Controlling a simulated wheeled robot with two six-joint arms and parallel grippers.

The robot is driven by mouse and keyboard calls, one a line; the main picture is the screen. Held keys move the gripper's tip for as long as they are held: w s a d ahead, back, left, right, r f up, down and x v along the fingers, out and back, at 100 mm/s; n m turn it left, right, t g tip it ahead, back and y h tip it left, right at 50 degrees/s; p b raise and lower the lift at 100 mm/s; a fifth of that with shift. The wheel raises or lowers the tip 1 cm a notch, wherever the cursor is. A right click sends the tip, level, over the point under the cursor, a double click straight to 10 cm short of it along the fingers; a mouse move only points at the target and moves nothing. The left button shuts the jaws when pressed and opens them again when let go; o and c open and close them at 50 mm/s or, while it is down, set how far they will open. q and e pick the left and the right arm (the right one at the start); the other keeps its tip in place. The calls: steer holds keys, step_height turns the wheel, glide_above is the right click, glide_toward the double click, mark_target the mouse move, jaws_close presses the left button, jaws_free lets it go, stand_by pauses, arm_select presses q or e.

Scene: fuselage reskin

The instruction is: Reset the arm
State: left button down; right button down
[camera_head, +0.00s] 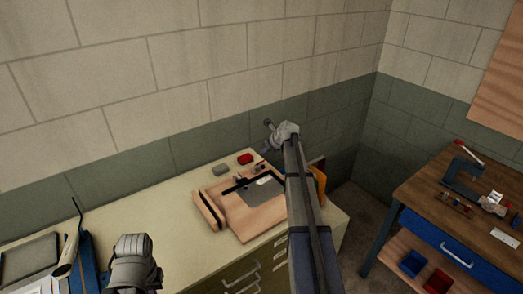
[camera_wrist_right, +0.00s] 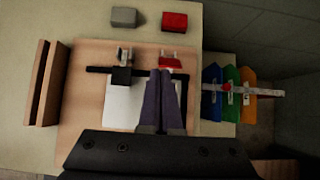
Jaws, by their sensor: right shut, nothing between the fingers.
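My right arm reaches up from the bottom of the head view over the right part of the beige bench (camera_head: 180,258). Its wrist is bent near the wall, and the small dark fingers of my right gripper (camera_head: 266,149) show just left of it. In the right wrist view my right gripper (camera_wrist_right: 164,78) is shut and empty, its two fingers together above a wooden board (camera_wrist_right: 82,98). The fingers hide part of a grey-white sheet (camera_wrist_right: 120,105) on the board. A grey joint of my left arm shows at the lower left of the head view; its gripper is not in view.
A grey block (camera_head: 221,170) and a red block (camera_head: 245,158) lie behind the board. Blue, green and orange bins (camera_wrist_right: 212,88) stand right of it. At far right is a wooden workbench (camera_head: 420,190) with a blue drawer. The wall stands close behind.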

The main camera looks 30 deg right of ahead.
steer(key=shift+d, duration=0.15)
steer(key=shift+s, duration=0.1)
steer(key=s+a+f+n+g+b, duration=0.15)
steer(key=s+a+n, duration=0.3)
steer(key=a, duration=0.45)
steer(key=s+a+f+n+g+y+b, duration=0.1)
steer(key=s+a+f+n, duration=0.2)
steer(key=a+n, duration=0.5)
steer(key=s+a+f+n+g+b, duration=0.15)
steer(key=s+a+n, duration=0.25)
steer(key=a, duration=0.7)
steer(key=s+a+f+n+g+h+b, duration=0.1)
steer(key=s+a+f+n+g, duration=0.1)
steer(key=s+a+n, duration=0.6)
steer(key=s+a+f+n+g+h+b, duration=0.2)
steer(key=s+a+n, duration=0.6)
steer(key=s+n, duration=0.6)
steer(key=s+f, duration=0.1)
steer(key=s, duration=0.2)
steer(key=shift+a+f, duration=0.35)
